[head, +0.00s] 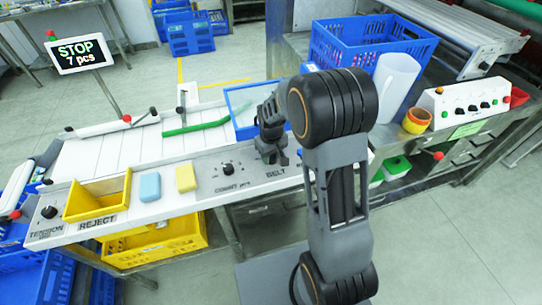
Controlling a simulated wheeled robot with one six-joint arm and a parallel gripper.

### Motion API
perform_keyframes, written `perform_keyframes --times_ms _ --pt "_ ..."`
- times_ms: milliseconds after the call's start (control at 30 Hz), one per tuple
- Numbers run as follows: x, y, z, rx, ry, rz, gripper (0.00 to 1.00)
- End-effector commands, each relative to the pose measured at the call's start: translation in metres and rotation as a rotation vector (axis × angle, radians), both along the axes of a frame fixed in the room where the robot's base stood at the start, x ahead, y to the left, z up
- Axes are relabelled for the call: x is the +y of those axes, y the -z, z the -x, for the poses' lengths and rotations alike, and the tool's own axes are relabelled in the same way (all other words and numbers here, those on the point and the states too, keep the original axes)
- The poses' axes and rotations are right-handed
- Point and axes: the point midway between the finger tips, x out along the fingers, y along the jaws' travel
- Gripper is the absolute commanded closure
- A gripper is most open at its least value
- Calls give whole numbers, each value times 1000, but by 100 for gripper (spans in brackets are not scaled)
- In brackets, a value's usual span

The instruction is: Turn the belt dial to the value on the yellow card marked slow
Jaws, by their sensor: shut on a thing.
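My gripper (272,156) is over the right part of the white front panel (205,185), just above the printed word BELT. Its jaws point down and are shut on what appears to be the belt dial. The dial itself and its scale are hidden behind the jaws, so its setting cannot be read. I cannot make out a yellow card marked slow in this view.
A black count knob (228,168) sits left of my gripper. A yellow sponge (186,178), a blue sponge (149,186) and the yellow reject bin (97,200) stand further left, then a tension knob (48,212). A sign (80,54) reads STOP, 7 pcs.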

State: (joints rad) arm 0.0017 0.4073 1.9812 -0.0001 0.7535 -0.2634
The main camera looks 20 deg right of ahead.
Motion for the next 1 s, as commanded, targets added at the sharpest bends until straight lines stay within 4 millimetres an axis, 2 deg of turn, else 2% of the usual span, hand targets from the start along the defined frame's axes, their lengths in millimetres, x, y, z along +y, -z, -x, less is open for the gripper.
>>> perform_keyframes --times_ms 333,867,900,1000 --pt "0 0 0 -1 -125 0 85" --pt "0 -1 0 -2 -148 0 85" --pt "0 -1 0 -2 -147 0 60" --pt "0 -1 0 -1 -147 1 51"
